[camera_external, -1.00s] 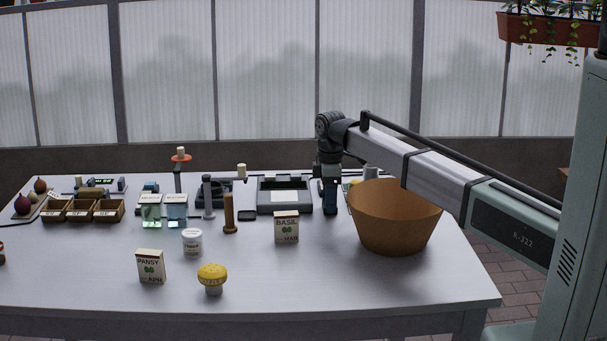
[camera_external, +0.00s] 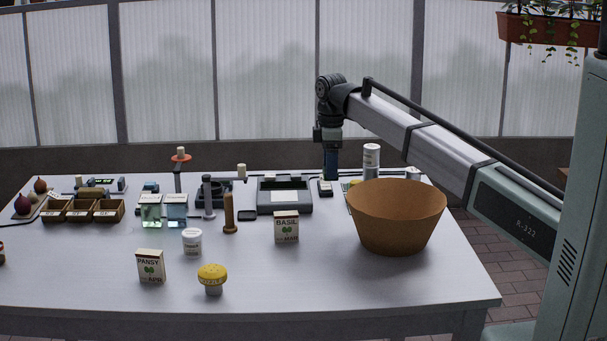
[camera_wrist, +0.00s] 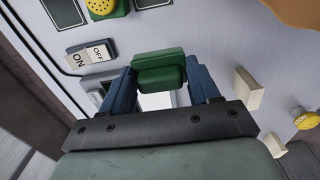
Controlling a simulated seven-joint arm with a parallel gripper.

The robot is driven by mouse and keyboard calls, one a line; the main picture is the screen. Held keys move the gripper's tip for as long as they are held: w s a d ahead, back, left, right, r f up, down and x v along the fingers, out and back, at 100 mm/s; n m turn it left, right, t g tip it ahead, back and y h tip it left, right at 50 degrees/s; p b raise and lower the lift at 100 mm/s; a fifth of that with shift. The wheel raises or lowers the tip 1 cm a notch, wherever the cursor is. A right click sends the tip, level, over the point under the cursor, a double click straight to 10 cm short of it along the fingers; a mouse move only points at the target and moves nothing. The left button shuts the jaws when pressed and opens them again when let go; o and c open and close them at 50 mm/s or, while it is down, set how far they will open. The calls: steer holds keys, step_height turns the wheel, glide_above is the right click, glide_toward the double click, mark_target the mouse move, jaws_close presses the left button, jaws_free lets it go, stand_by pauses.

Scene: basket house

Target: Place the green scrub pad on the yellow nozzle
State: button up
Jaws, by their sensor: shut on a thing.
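My gripper (camera_external: 331,176) points down at the back of the table, just above the on/off switch and to the left of the large basket. In the wrist view, its blue fingers (camera_wrist: 156,84) are shut on the green scrub pad (camera_wrist: 160,72), a dark green block between the tips. The pad cannot be made out in the external view. The yellow nozzle (camera_external: 212,272) stands upright at the front of the table, with a domed yellow head on a grey stem. It also shows at the right edge of the wrist view (camera_wrist: 306,120), apart from my gripper.
The brown basket (camera_external: 395,225) stands at the right. The basil packet (camera_external: 286,228), pansy packet (camera_external: 151,266) and white jar (camera_external: 192,241) stand upright near the nozzle. The front right is clear.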

steer(key=s+a+r+n, duration=0.1)
steer(key=s+a+n, duration=0.1)
steer(key=s+a, duration=0.75)
step_height(320, 180, up, 6)
steer(key=m, duration=0.2)
glide_above(211, 268)
steer(key=shift+f, duration=5.2)
steer(key=shift+f, duration=0.15)
steer(key=o, duration=1)
